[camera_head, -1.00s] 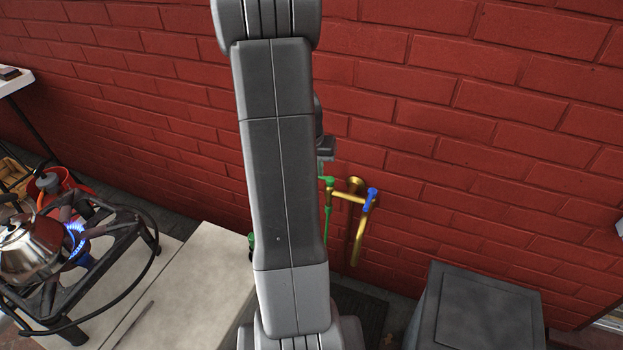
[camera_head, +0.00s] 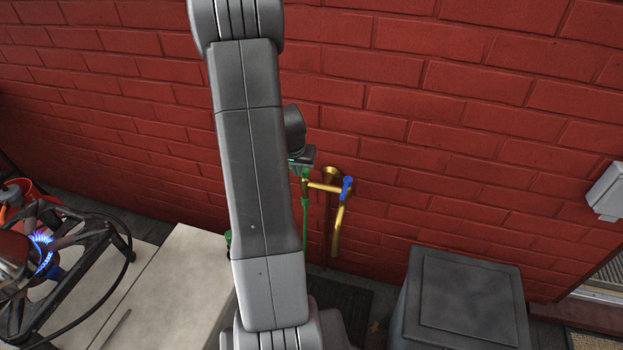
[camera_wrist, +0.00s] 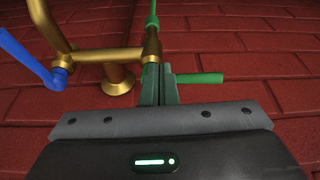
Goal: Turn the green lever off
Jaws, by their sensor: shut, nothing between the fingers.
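The green lever (camera_wrist: 200,78) shows in the wrist view as a bar pointing to the right, beside the brass tap (camera_wrist: 105,56). My gripper (camera_wrist: 158,82) is shut and empty, its fingers against or very close to the inner end of the lever; I cannot tell whether they touch. In the head view my gripper (camera_head: 302,160) is right above the green side of the tap (camera_head: 325,187), and the lever is mostly hidden by it and my arm. A blue lever (camera_head: 347,187) is on the tap's other branch, and it also shows in the wrist view (camera_wrist: 38,62).
A green hose (camera_head: 305,226) hangs from the tap near the red brick wall (camera_head: 470,120). A dark grey bin (camera_head: 466,300) stands at the right. A lit burner stand (camera_head: 95,262) and a pale table (camera_head: 180,285) are at the left. A switch box (camera_head: 607,192) is on the wall.

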